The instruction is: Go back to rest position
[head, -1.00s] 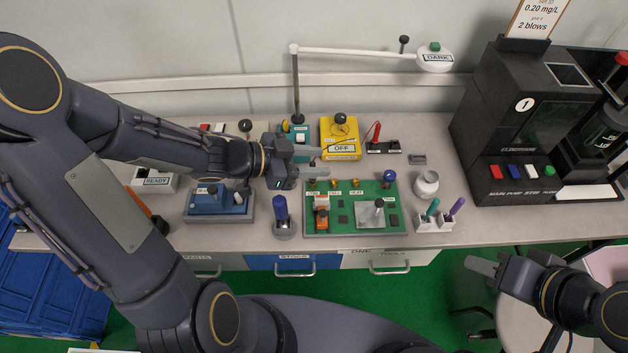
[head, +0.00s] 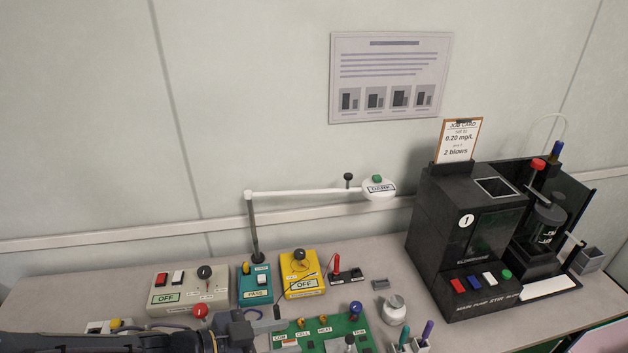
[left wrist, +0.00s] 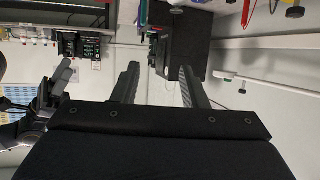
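My left gripper (head: 266,321) is at the bottom of the head view, above the front of the bench and left of the green circuit board (head: 335,331). In the left wrist view its two fingers (left wrist: 160,85) stand well apart with nothing between them, so it is open. My right gripper is outside the head view. A dark arm with a grey finger (left wrist: 65,72), which looks like my right one, shows at the left of the left wrist view; its opening is too small to judge.
The bench (head: 95,283) carries a grey OFF box (head: 187,290), a teal box (head: 255,284), a yellow OFF box (head: 302,275), a white jar (head: 393,310) and a large black machine (head: 465,245). A white lamp arm (head: 310,191) reaches over the bench.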

